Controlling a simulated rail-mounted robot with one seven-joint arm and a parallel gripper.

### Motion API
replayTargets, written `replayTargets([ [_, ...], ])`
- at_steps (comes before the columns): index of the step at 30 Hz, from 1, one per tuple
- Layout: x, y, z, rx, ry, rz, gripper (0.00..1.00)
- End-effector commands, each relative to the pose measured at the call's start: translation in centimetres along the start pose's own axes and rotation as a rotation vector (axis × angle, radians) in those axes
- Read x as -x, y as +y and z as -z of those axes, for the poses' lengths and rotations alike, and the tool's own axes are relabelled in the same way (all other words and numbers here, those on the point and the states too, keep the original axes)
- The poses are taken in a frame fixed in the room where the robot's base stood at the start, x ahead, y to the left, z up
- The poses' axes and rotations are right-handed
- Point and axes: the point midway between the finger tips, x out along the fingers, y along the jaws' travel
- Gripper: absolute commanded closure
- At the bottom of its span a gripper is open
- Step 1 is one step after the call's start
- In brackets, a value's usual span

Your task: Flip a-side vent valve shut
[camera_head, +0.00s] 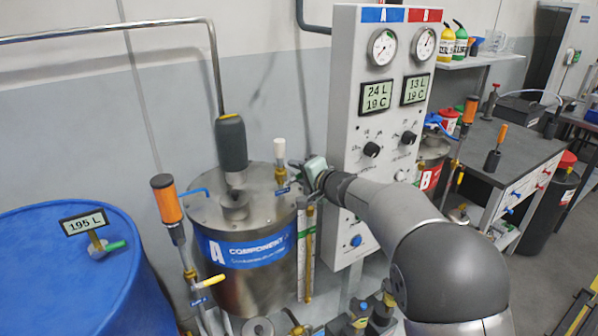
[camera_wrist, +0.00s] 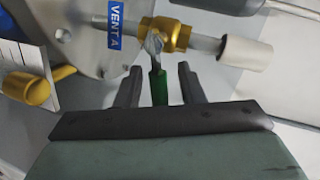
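The A-side vent valve (camera_wrist: 172,36) is a brass body on a thin pipe beside a blue "VENT A" label (camera_wrist: 117,22) in the wrist view. Its green lever handle (camera_wrist: 159,88) points toward my gripper, roughly across the pipe. In the head view the vent valve (camera_head: 281,174) stands on the lid of the steel component A tank (camera_head: 240,282), under a white cap (camera_head: 279,148). My gripper (camera_wrist: 158,80) is open, with one finger on each side of the green handle and a visible gap to each. In the head view the handle is hidden by my gripper.
A grey control panel (camera_head: 345,105) with gauges and displays stands close behind and right of my gripper. A dark grey cylinder (camera_head: 231,143) rises from the tank lid. An orange-handled device (camera_head: 166,198) and a blue drum (camera_head: 60,270) stand at left.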

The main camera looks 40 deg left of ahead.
Motion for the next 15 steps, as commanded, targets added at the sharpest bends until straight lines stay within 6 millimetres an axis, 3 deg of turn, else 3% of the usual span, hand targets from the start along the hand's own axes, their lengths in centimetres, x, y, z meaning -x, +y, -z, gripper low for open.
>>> replayTargets([
  [3,0.02,0.03,0.0,0.0,0.0,0.0,0.68],
  [6,0.03,0.02,0.0,0.0,0.0,0.0,0.95],
  [7,0.03,0.03,0.0,0.0,0.0,0.0,1.0],
  [15,-0.1,0.91,-0.03,-0.065,-0.011,0.011,1.0],
])
